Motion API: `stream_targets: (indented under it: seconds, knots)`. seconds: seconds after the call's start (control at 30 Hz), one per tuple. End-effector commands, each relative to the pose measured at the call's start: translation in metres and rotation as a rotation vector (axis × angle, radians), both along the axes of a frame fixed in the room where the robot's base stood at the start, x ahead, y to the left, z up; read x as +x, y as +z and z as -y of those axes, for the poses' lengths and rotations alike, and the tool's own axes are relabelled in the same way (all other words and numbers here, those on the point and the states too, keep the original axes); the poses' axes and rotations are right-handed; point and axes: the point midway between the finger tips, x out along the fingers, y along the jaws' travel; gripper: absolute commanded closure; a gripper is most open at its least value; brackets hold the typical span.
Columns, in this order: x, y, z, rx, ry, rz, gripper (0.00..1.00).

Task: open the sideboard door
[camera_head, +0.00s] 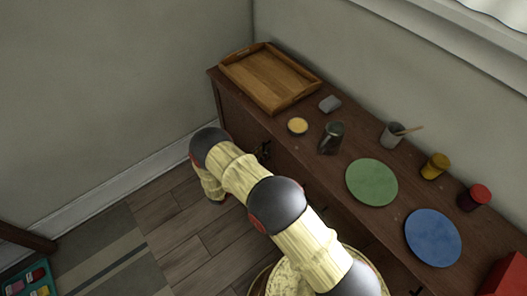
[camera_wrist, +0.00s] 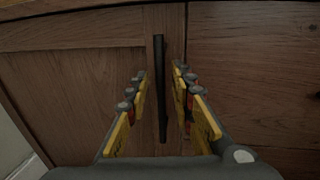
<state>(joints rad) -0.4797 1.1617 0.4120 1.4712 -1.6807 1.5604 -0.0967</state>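The dark brown wooden sideboard (camera_head: 360,125) stands along the wall in the head view. In the wrist view its framed door (camera_wrist: 75,85) fills the left side, and a vertical seam divides it from a plain wood panel (camera_wrist: 260,75) on the right. A black upright bar handle (camera_wrist: 160,90) is on the door's right stile. The door looks shut. My gripper (camera_wrist: 160,78) is open, with one yellow and grey finger on each side of the handle. A gap shows on both sides of the bar. My arm hides much of the sideboard front in the head view.
A wooden tray (camera_head: 268,75), a grey block (camera_head: 330,104), a dark shaker (camera_head: 332,138), a cup (camera_head: 391,136), a green plate (camera_head: 371,182) and a blue plate (camera_head: 433,237) stand on top. The wooden floor (camera_head: 195,245) left of my arm is clear.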

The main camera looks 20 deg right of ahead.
Motion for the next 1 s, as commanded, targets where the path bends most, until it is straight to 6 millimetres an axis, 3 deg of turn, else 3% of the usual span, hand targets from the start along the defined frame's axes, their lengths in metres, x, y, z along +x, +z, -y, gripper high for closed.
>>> stream_targets:
  seconds: [0.13,0.47,0.87,1.0]
  knots:
    - [0.0065,-0.0003,0.0103,0.000,-0.001,0.000,0.76]
    - [0.0083,0.0004,0.0125,0.000,0.000,0.000,0.77]
    - [0.0083,0.0003,0.0124,0.001,0.000,0.001,0.99]
    - [0.0083,0.0003,0.0124,0.001,0.000,0.001,1.00]
